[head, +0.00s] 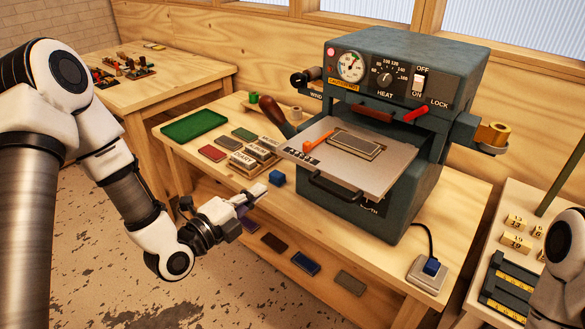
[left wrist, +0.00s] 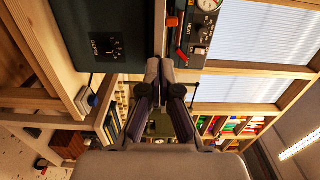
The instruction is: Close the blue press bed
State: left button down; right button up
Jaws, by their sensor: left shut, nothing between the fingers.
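The blue-grey press (head: 398,70) stands on the wooden bench. Its silver bed (head: 390,170) sticks out of the front, with a black handle (head: 335,190) on its front edge. A framed grey block (head: 352,145) and an orange piece (head: 318,141) lie on the bed. My left gripper (head: 264,187) is shut and empty, to the left of the bed handle and apart from it in the head view. The left wrist view shows its closed fingertips (left wrist: 160,70) in front of the press (left wrist: 105,40), which appears sideways. My right gripper is out of view.
A small blue block (head: 276,178) sits on the bench near my left gripper. Stamped blocks, colored pads and a green tray (head: 194,126) lie left of the press. A dark-red lever knob (head: 272,109) stands beside the bed.

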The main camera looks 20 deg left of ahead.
aim_at(300, 163)
pick_arm(q)
jog(key=p+x, duration=0.3)
jog(key=x, duration=0.7)
jog(key=shift+w+d+r, duration=0.1)
jog(key=shift+w+d, duration=0.4)
jog(key=shift+w, duration=0.2)
jog(key=shift+a, duration=0.1)
jog(key=shift+w, duration=0.1)
